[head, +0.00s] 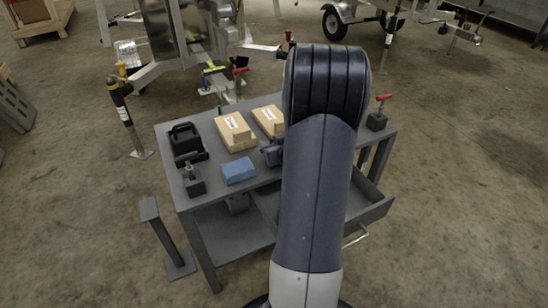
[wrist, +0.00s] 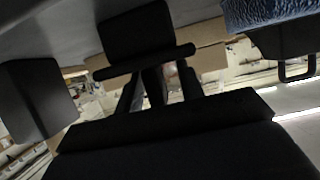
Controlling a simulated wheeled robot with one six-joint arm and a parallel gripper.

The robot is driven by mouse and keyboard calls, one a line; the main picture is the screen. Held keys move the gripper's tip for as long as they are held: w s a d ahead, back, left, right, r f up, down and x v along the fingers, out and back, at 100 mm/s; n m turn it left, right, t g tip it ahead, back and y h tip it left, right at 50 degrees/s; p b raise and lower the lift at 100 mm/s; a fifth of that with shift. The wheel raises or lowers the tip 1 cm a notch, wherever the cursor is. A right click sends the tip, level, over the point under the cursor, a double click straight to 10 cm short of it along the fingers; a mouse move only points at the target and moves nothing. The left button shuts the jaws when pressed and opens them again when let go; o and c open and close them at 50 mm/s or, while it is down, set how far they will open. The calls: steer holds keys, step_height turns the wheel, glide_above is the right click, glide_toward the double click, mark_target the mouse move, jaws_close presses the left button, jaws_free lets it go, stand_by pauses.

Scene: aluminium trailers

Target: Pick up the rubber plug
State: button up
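I cannot make out a rubber plug for certain in either view. My gripper (head: 271,153) shows only in part in the head view, low over the grey table (head: 209,184) beside my arm, which hides what lies behind it. In the wrist view, which looks upside down, the dark gripper body fills the bottom. Dark finger-like parts stand above it in the middle. A black block with a crossbar (wrist: 145,40) is just beyond them. It is too dark to tell whether they touch it or whether the fingers are closed.
The table holds a black case (head: 186,140), two cardboard boxes (head: 234,132) (head: 268,118), a blue block (head: 238,171) and a black block with a post (head: 194,182). A red-handled clamp (head: 377,120) stands at the right corner. A drawer (head: 373,207) is open.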

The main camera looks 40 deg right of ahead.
steer(key=shift+c, duration=0.2)
jaws_close()
steer(key=shift+r, duration=0.15)
stand_by(0.3)
